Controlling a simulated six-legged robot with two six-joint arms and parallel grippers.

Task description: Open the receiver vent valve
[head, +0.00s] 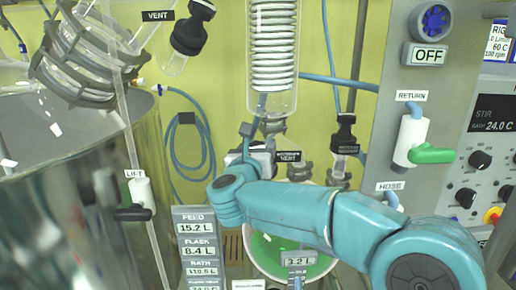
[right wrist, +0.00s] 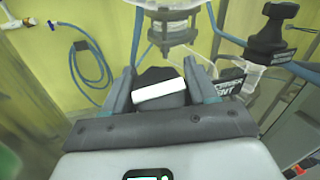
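In the head view, my teal right arm reaches across the lower middle to the receiver vent valve, just left of its black "VENT" label (head: 289,156). My right gripper (head: 262,146) is small and partly hidden there. In the right wrist view, a black knob with a white bar (right wrist: 159,92) sits between the two fingers of my right gripper (right wrist: 160,82). The knob nearly fills the gap, and I cannot tell whether the fingers press on it. The vent label (right wrist: 229,84) also shows right of the fingers. My left gripper is not in view.
A glass condenser with a white coil (head: 274,55) hangs above the gripper. A receiver with green liquid (head: 265,250) stands below the arm. A black-capped valve (head: 346,135) is to the right. A grey panel with a green-handled return valve (head: 412,140) stands further right.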

